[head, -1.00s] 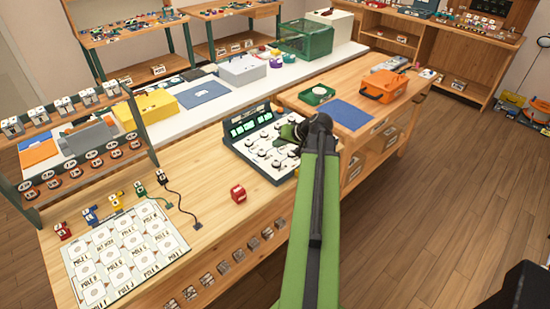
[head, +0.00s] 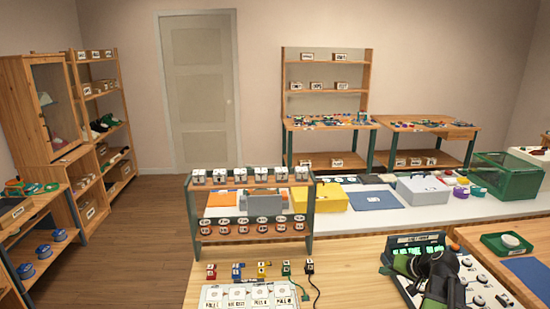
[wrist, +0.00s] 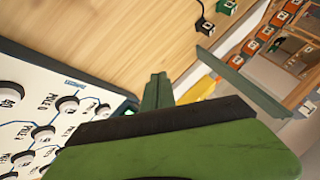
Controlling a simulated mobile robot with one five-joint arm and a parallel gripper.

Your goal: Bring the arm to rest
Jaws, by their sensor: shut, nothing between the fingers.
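My gripper (wrist: 158,92) shows in the wrist view as a green body with a dark edge and narrow fingers, shut and empty. It is above the wooden bench, beside the white dial panel. In the head view my green and black arm is at the lower right, in front of the dial panel (head: 483,285) with its dark display box (head: 418,242). The fingers cannot be made out there. The dial panel also shows in the wrist view (wrist: 45,115), at the left, with round white dials. I cannot tell the exact gap between gripper and panel.
A rack (head: 250,207) of labelled pieces stands on the bench, with small coloured plugs and a labelled white sheet (head: 235,297) before it. A yellow box (head: 320,198), a grey box (head: 422,188) and a green crate (head: 507,177) stand behind. Open floor (head: 150,240) lies left.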

